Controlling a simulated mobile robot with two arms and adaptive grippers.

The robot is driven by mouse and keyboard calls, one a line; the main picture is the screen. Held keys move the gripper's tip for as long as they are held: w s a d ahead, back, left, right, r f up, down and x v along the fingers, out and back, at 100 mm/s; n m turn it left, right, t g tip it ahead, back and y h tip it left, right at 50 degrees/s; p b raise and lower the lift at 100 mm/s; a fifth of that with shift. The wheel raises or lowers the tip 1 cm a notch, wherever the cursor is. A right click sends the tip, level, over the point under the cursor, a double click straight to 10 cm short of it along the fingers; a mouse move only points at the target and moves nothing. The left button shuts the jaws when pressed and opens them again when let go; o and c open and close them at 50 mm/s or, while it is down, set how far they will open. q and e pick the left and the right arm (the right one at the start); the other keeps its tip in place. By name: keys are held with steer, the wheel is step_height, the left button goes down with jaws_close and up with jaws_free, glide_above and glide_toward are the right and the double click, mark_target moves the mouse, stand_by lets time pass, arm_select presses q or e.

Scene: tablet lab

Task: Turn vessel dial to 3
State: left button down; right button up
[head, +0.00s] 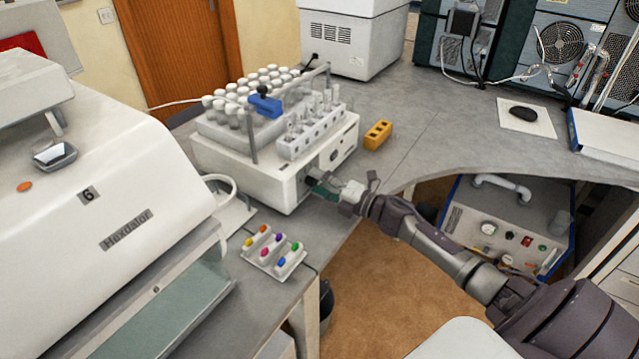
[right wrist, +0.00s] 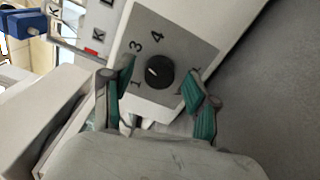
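The vessel machine (head: 250,178) is a white box with vials on top. Its dial (right wrist: 159,72) is a round black knob on a grey panel in the right wrist view. The numbers 1, 3 and 4 show around it; the spot between 1 and 3 is covered by a finger. The white mark on the knob points left, between 1 and 3. My right gripper (head: 322,188) is at the machine's front face. Its green-padded fingers are open on either side of the dial, with gaps to the knob. My left gripper is out of view.
A tray of coloured pieces (head: 272,250) lies on the bench in front of the machine. A yellow block (head: 377,134) stands to its right. The large Hexdalor machine (head: 120,190) fills the left.

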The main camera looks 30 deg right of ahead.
steer(key=shift+s, duration=0.1)
steer(key=v, duration=1.2)
steer(key=shift+f, duration=0.1)
